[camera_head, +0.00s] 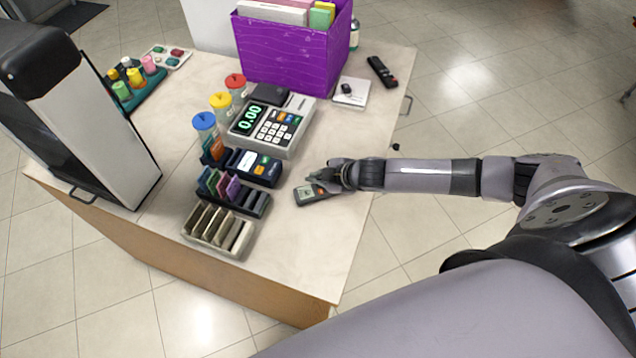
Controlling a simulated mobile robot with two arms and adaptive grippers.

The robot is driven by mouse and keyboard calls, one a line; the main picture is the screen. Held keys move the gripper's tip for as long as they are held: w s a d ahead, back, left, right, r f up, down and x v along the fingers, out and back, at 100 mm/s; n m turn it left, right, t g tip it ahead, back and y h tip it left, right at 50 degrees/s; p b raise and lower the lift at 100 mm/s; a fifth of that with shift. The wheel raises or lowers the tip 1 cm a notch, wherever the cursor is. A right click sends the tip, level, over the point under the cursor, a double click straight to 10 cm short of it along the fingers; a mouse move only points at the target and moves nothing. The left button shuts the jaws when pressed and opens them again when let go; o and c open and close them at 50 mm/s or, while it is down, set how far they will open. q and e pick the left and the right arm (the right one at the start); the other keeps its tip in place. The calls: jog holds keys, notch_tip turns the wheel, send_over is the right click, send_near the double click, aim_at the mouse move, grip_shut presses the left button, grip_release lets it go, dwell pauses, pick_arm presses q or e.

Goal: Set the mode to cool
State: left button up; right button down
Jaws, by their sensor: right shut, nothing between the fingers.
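A small dark grey remote (306,195) with a lighter screen or face lies on the counter, right of the black card holder. My right gripper (318,178) is shut and empty, with its fingertips over the far end of the remote. Part of the remote is hidden beneath the gripper, and I cannot tell whether the fingertips touch it. Its buttons and display are too small to read. A second, black remote (382,71) lies at the counter's far right corner. My left gripper is not in view.
A cash register (272,124) showing 0.00, a card terminal (254,167), a card holder (233,195) and a beige tray (217,228) stand left of the gripper. A purple box (295,50) stands behind. The counter's front right (300,260) is clear.

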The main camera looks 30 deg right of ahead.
aim_at(317, 186)
jog(key=shift+f, duration=0.15)
jog(key=shift+f, duration=0.3)
jog(key=shift+f+b, duration=0.3)
jog(key=shift+f, duration=0.05)
dwell(0.8)
dwell(0.3)
jog(key=shift+r+p, duration=0.8)
jog(key=shift+p, duration=0.1)
notch_tip(317, 186, up, 5)
jog(key=p, duration=0.5)
